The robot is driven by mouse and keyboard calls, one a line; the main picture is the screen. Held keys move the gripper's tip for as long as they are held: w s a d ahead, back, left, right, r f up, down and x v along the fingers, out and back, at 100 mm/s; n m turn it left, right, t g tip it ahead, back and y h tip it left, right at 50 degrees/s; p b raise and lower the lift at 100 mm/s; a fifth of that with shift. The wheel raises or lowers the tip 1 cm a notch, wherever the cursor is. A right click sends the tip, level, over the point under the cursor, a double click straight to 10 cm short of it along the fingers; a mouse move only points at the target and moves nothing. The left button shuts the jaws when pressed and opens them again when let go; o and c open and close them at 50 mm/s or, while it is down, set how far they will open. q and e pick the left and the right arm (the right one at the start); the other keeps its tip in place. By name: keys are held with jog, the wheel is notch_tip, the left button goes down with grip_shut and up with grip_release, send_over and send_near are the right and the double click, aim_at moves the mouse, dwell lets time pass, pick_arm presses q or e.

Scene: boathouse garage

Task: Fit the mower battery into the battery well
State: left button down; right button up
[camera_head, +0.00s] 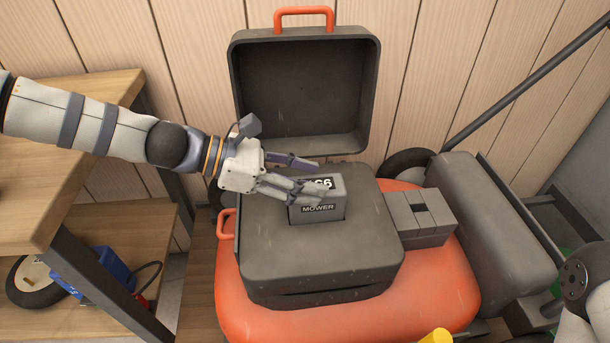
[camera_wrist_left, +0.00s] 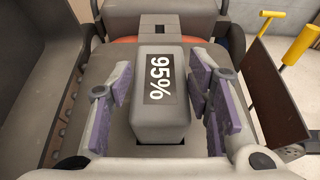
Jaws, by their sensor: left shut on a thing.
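The mower battery (camera_head: 329,193) is a grey block labelled "MOWER", standing upright. Its top, reading "95%", shows in the left wrist view (camera_wrist_left: 160,95). Its lower end is in the dark-edged battery well (camera_wrist_left: 183,149) in the grey housing (camera_head: 270,240), and its upper part stands above the deck. How deep it sits I cannot tell. My left gripper (camera_head: 308,178) reaches in from the left and is shut on the battery, with a purple-padded finger on each side in the left wrist view (camera_wrist_left: 164,85). My right gripper is not in view.
An open lid (camera_head: 305,95) with an orange handle stands behind the housing. A notched grey block (camera_head: 420,217) sits right of it on the orange mower body (camera_head: 440,285). A wooden shelf (camera_head: 95,92) stands at left; a dark mower handle bar (camera_head: 530,82) slants at right.

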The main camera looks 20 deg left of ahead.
pick_arm(q)
jog(key=c, duration=0.7)
grip_release()
jog(key=shift+a+f, duration=0.1)
jog(key=shift+f, duration=0.05)
jog(key=v, duration=1.2)
